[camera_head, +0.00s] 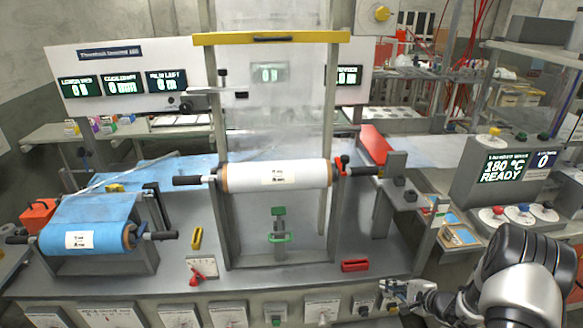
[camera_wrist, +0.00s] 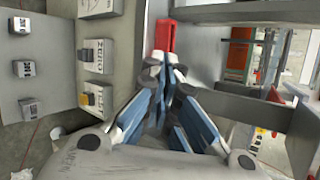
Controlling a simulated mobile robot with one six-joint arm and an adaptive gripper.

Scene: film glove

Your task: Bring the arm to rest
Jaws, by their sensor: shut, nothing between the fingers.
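My gripper (camera_head: 398,291) is at the lower right in the head view, low by the front edge of the workbench (camera_head: 330,279). My dark arm comes in from the bottom right corner. In the wrist view the blue-sided fingers of my gripper (camera_wrist: 160,62) are drawn together and hold nothing. A red block (camera_head: 355,265) lies on the bench just behind and left of my gripper. It also shows beyond the fingertips in the wrist view (camera_wrist: 166,36). I cannot tell whether the fingertips touch anything.
A white film roll (camera_head: 275,176) hangs in the central frame and a blue roll (camera_head: 85,225) sits at left. The panel reading "180 °C READY" (camera_head: 508,168) stands at right, near my arm. Switch boxes (camera_head: 320,311) line the bench front.

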